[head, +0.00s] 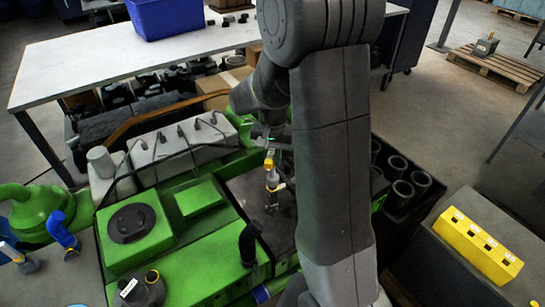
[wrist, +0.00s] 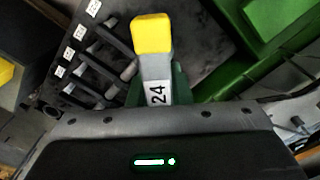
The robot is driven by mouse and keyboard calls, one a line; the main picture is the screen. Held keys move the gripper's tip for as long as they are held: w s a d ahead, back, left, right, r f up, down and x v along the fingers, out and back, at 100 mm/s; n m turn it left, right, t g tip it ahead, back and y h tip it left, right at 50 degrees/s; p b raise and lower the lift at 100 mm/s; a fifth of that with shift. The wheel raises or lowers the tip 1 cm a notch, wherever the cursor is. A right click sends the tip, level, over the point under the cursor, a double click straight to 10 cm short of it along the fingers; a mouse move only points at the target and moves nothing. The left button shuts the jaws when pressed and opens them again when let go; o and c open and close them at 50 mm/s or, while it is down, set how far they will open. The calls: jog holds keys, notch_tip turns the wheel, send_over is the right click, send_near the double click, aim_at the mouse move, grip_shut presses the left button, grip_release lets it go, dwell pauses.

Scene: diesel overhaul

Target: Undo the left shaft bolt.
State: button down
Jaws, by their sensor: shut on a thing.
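My gripper (head: 270,150) is shut on a tool marked 24 (wrist: 156,92), which has a grey body and a yellow end. Its green fingers show on both sides of the tool in the wrist view. In the head view the tool (head: 272,178) hangs below my gripper, over the dark plate (head: 258,212) of the green engine (head: 190,250). I cannot tell whether its lower end touches anything. I cannot make out the left shaft bolt in either view.
A yellow rack (head: 478,247) with several labelled places stands at the right. Black cylinders (head: 402,192) stand right of my arm. A grey-white cover (head: 180,150) with cables lies behind the engine. A white-topped bench (head: 90,62) with a blue bin (head: 165,15) stands at the back.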

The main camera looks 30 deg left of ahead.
jog(key=m, duration=1.6)
jog(key=shift+m, duration=2.6)
jog(key=shift+f, duration=0.1)
jog(key=shift+f+b, duration=0.6)
jog(key=shift+f, duration=0.1)
jog(key=n, duration=0.3)
